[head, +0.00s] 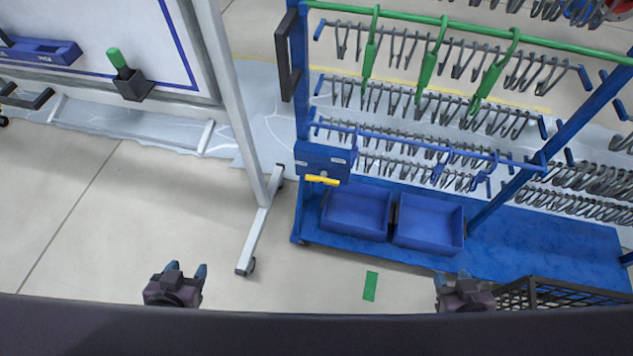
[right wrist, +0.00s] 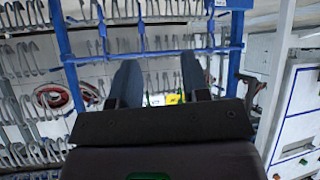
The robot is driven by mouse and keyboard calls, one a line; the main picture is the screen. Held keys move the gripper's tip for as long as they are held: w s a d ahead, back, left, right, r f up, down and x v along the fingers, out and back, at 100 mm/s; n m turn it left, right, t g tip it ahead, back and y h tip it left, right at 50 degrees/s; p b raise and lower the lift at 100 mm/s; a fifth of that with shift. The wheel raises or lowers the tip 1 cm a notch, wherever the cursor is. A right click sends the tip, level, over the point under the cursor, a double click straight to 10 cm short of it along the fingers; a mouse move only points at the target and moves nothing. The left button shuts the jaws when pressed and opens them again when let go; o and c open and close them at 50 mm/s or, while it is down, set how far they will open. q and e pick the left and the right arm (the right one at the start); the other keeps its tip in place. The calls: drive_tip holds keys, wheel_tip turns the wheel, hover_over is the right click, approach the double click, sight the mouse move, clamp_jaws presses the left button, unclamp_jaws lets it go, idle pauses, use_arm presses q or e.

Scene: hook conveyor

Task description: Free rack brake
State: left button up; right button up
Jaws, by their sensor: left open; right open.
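The blue rack (head: 299,70) stands right of centre in the head view, hung with rows of grey hooks. A yellow handle (head: 322,180), perhaps the brake lever, sits on a blue plate (head: 312,158) at the rack's lower left post. It lies roughly level. My left gripper (head: 187,270) is open and empty, low and left of the rack. My right gripper (head: 455,276) is open and empty, in front of the rack's lower right. In the right wrist view the right gripper (right wrist: 161,78) points at blue rack bars, with a small yellow patch (right wrist: 172,99) beyond.
Two blue bins (head: 357,213) sit on the rack's base. A white board frame with a wheeled leg (head: 254,238) stands left of the rack. A dark mesh crate (head: 560,295) is at the lower right. A green mark (head: 370,286) lies on open floor.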

drive_tip(key=shift+w+r, duration=0.1)
drive_tip(key=shift+w, duration=0.15)
